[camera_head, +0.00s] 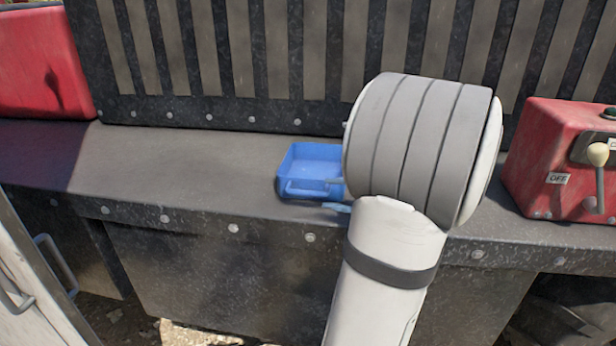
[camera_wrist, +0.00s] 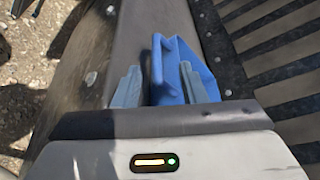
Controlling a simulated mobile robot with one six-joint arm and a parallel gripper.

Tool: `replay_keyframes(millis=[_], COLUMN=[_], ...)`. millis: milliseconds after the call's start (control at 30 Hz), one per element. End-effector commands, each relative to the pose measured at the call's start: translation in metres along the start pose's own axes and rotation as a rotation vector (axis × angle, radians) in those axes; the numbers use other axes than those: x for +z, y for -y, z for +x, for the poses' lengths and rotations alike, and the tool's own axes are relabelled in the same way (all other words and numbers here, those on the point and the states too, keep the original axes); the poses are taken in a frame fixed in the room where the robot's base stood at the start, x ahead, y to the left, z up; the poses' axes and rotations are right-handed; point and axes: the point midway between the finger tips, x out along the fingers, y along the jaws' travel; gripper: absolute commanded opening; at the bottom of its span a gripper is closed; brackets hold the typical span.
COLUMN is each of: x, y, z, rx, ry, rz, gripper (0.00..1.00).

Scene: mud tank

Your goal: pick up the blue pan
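The blue pan (camera_head: 312,165) is a shallow rectangular tray with a handle along its near side. It sits on the dark metal ledge (camera_head: 210,165), and my arm hides its right end. In the wrist view the blue pan (camera_wrist: 172,50) shows its handle between the two grey fingers of my gripper (camera_wrist: 160,67). The fingers are apart, with a visible gap on the left side of the handle. The right finger overlaps the pan's body in the picture; contact cannot be told. In the head view only the fingertips of my gripper (camera_head: 336,194) show at the pan's right side.
A red control box (camera_head: 555,155) with a lever stands on the ledge at the right. A red block (camera_head: 45,65) is at the far left. A slatted wall (camera_head: 250,60) rises behind the ledge. The ledge left of the pan is clear.

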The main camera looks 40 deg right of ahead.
Motion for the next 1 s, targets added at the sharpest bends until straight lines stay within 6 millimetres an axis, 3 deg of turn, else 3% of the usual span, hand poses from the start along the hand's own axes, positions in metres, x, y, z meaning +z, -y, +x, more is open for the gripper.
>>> replay_keyframes(millis=[600, 867, 1000], x=[-0.004, -0.005, -0.005], y=[-0.004, -0.005, -0.005], z=[0.072, 0.074, 0.074], rx=[-0.002, -0.002, -0.003], ry=[-0.001, -0.004, -0.004], rz=[0.002, 0.001, 0.001], gripper=[0.38, 0.38, 0.27])
